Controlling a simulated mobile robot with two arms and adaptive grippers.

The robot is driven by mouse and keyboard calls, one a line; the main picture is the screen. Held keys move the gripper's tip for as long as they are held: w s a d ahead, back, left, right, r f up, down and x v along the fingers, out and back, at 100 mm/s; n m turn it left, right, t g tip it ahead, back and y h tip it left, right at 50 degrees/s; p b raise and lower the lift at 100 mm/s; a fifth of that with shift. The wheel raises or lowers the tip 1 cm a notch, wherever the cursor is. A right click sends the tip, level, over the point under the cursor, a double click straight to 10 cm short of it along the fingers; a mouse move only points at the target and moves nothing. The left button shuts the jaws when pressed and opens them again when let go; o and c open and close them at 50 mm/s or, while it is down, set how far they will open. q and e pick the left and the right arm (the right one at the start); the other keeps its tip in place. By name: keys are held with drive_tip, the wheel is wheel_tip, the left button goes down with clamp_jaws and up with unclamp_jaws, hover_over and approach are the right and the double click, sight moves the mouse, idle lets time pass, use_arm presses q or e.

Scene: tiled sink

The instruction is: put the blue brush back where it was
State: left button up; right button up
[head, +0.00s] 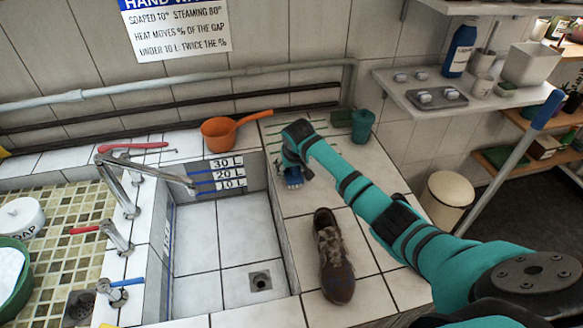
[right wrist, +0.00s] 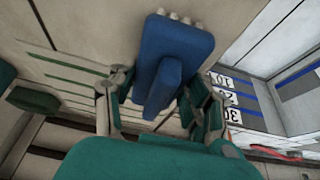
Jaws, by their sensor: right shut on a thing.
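The blue brush (head: 293,176) is in my right gripper (head: 290,160), over the tiled ledge to the right of the basin. In the right wrist view the brush (right wrist: 178,48) sits between the two fingers, its handle towards the palm and a row of pale bristles at the far edge. The right gripper is shut on it. I cannot tell whether the brush touches the ledge. Green stripes (right wrist: 75,75) are marked on the ledge beside it. My left gripper is not in view.
A brown shoe (head: 334,256) lies on the ledge nearer me. The basin (head: 222,245) is empty, with a drain. A faucet (head: 145,173) reaches over it.

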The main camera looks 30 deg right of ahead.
drive_tip(key=shift+f, duration=0.15)
drive_tip(key=o, duration=0.8)
drive_tip(key=shift+s, duration=0.15)
drive_tip(key=shift+c, duration=0.2)
drive_tip(key=o, duration=0.4)
drive_tip(key=shift+f, duration=0.1)
drive_tip(key=shift+c, duration=0.2)
drive_tip(key=shift+r, duration=0.45)
drive_tip(key=v, duration=1.1)
drive_tip(key=shift+r, duration=0.4)
